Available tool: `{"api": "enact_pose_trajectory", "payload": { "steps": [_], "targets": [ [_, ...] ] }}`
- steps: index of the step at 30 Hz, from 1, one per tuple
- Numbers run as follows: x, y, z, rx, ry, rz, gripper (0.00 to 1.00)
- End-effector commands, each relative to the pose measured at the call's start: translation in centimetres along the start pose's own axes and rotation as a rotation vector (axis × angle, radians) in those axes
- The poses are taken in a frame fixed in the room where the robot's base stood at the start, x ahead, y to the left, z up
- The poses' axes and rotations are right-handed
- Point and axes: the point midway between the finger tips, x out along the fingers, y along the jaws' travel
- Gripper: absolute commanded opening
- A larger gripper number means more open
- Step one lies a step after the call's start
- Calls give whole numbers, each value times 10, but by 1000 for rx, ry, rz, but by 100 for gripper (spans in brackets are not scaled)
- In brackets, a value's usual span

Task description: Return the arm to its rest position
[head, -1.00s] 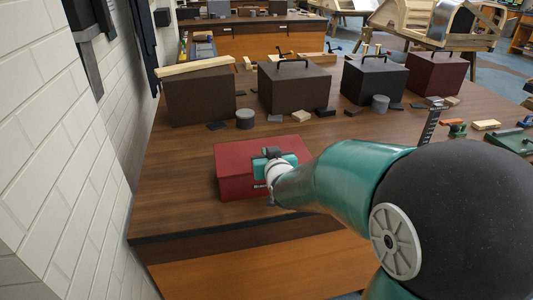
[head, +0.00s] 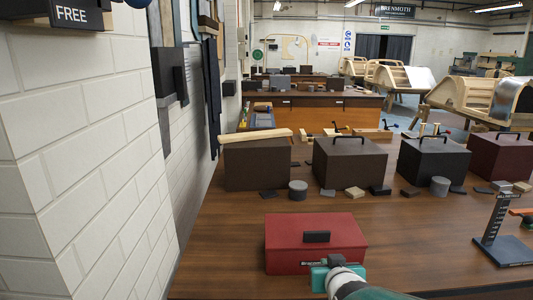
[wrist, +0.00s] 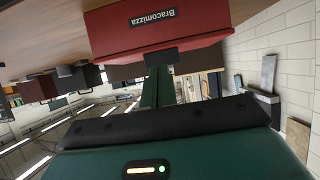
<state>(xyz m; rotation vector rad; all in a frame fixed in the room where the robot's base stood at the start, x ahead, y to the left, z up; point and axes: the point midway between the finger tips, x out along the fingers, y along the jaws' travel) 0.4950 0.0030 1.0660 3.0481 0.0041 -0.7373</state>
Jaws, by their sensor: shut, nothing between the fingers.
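My teal arm ends at the lower middle of the head view, with my gripper (head: 322,272) at the near front of a red box. In the wrist view my gripper (wrist: 161,58) appears shut and empty, its dark tip close to the box front. Whether it touches the box is unclear. The red box (head: 290,232) stands closed on the wooden bench, with a dark handle on its lid. In the upside-down wrist view the red box (wrist: 205,22) shows a black label reading "Bracomizza". Most of my arm is out of the head view.
Brown, black and maroon lidded boxes stand along the back of the bench (head: 230,225), including a dark brown one (head: 348,168). Small blocks and cylinders lie before them. A black stand (head: 503,250) is at right. A white brick wall (head: 90,150) rises at left.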

Motion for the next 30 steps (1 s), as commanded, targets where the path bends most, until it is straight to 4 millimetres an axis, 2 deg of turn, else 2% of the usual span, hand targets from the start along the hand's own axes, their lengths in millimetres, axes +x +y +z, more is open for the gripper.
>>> {"api": "enact_pose_trajectory", "payload": {
  "steps": [1, 5, 12, 15, 18, 21, 30],
  "targets": [
    [-16, 0, -3, -1, -37, 0, 0],
    [-55, 1, 5, -1, -171, 1, 0],
    [-141, 2, 30, 3, -419, 1, 0],
    [-173, 2, 42, 5, -507, 0, 0],
    [-195, 2, 52, 6, -568, 0, 0],
    [-205, 2, 56, 6, -598, -1, 0],
    [-206, 2, 57, 6, -601, -1, 0]
  ]
}}
